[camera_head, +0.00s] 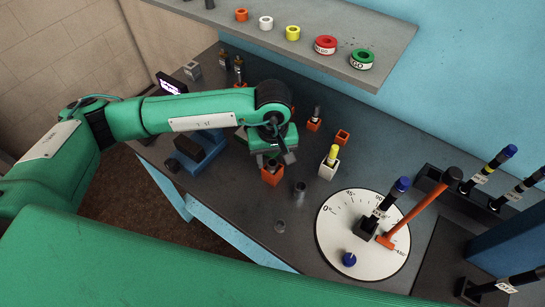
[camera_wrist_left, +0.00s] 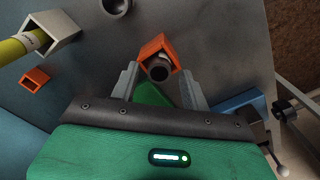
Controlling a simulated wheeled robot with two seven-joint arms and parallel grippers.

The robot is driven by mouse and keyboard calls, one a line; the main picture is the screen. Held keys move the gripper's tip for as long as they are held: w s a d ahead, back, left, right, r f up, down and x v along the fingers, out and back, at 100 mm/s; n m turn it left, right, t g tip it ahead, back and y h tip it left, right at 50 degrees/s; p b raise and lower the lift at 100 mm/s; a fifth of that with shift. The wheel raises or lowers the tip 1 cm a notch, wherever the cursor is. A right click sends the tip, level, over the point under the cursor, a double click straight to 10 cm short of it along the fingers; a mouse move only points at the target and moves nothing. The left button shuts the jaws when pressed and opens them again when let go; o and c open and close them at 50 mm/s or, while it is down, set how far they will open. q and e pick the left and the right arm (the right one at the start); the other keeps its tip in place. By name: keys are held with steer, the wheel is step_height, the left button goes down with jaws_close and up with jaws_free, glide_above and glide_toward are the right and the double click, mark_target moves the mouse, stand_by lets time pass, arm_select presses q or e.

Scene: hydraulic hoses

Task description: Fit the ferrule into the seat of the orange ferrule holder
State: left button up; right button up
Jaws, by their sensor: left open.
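My left gripper (camera_head: 275,158) is open just above an orange ferrule holder (camera_head: 271,177), a square block on the bench. In the left wrist view, the holder (camera_wrist_left: 153,47) lies beyond and between the two spread fingers (camera_wrist_left: 161,82). A dark, hollow cylinder that looks like the ferrule (camera_wrist_left: 158,70) shows at the holder's mouth, between the fingertips with gaps on both sides. How deep it sits is not clear. In the head view the gripper partly hides the holder's top. My right gripper is in neither view.
A grey cylinder (camera_head: 299,189) stands right of the holder. A white holder with a yellow-topped piece (camera_head: 332,157), a small orange block (camera_head: 342,136) and another orange holder (camera_head: 314,125) stand close by. A white dial (camera_head: 335,240) lies to the right. A shelf (camera_head: 300,50) overhangs the back.

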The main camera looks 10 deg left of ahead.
arm_select(q)
step_height(320, 180, up, 12)
steer(key=b, duration=0.3)
steer(key=shift+f, duration=0.25)
steer(key=shift+f, duration=0.1)
